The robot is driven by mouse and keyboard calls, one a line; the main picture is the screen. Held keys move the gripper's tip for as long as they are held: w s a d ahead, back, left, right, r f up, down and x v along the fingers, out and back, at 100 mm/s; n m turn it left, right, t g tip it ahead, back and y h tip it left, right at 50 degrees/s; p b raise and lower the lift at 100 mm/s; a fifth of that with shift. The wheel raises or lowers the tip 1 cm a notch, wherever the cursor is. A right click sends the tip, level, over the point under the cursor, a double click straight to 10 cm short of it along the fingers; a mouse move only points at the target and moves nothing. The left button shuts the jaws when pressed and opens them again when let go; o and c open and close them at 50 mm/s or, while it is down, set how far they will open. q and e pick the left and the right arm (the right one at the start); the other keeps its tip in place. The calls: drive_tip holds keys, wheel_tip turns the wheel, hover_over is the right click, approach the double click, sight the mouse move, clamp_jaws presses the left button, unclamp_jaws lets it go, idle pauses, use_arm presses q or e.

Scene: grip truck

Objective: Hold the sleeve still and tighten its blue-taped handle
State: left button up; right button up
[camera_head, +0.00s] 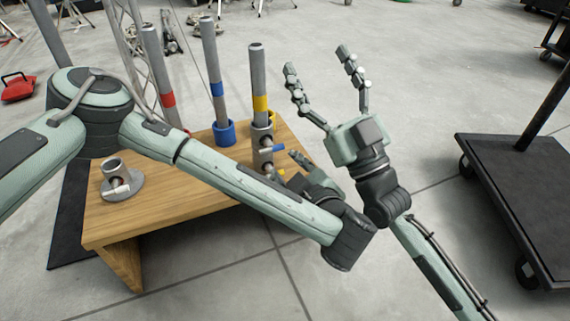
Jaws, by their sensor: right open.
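A grey metal sleeve (262,138) stands upright at the right edge of the wooden table. A yellow-banded pole (258,78) rises from it. The blue-taped handle (271,149) sticks out sideways from the sleeve. A small yellow-tipped part (281,172) shows lower down, close to my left gripper. My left gripper (287,163) is just right of the sleeve, below the blue handle. One finger shows; the other is largely hidden by my forearm, so I cannot tell whether it touches the sleeve. My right gripper (316,60) is open and empty, pointing up, right of the yellow-banded pole.
The wooden table (120,222) also bears a blue-banded pole (212,60) in a blue collar, a red-banded pole (157,68) and a round metal base (122,187). A black cart (520,165) stands at right. A red case (18,87) lies at left.

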sight(266, 148)
drive_tip(key=w+d+f+g+h, duration=0.1)
drive_tip(key=w+f+g, duration=0.25)
drive_tip(key=f, duration=0.65)
drive_tip(key=w+d+f+g+h, duration=0.2)
drive_tip(key=w+f+g, duration=0.15)
drive_tip(key=f, duration=0.75)
drive_tip(key=w+a+f+y, duration=0.1)
drive_tip(key=w+a+f, duration=0.1)
drive_tip(key=a+f, duration=0.55)
drive_tip(key=shift+m+g, duration=0.3)
drive_tip(key=shift+m, duration=0.1)
drive_tip(key=shift+s+a+r+x, duration=0.1)
drive_tip(key=shift+x, duration=1.05)
drive_tip(key=shift+s+a+r+x, duration=0.1)
drive_tip(key=shift+a+x, duration=0.05)
drive_tip(key=shift+x, duration=1.05)
drive_tip(key=shift+a+r+x, duration=0.1)
drive_tip(key=shift+x, duration=1.05)
